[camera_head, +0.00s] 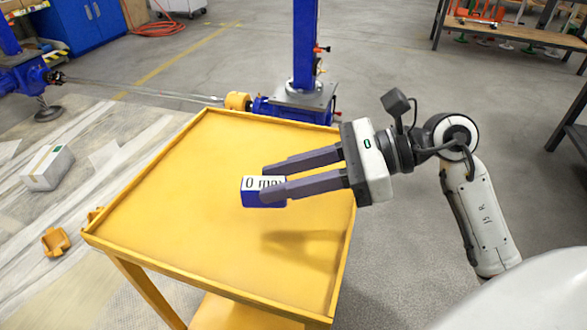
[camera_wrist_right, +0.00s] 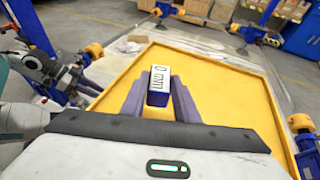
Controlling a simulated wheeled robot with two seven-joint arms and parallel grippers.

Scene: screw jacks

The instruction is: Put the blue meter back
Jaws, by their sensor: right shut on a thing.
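The blue meter (camera_head: 250,195) is a small box with a white face reading "0 mm". My right gripper (camera_head: 262,183) is shut on it, one finger on each side. It holds the meter above the yellow cart top (camera_head: 185,215), and a shadow falls on the tray below. In the right wrist view the meter (camera_wrist_right: 158,84) sits between the fingertips, its white face showing. Part of my left arm shows at the left edge of that view, and its finger state is unclear. My left gripper is not in the head view.
The cart top has a raised rim and is otherwise bare. A blue jack column (camera_head: 304,50) stands behind it, with a yellow-capped drive (camera_head: 238,101) by the far rim. A white box (camera_head: 47,168) and a yellow part (camera_head: 56,241) lie on the floor at left.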

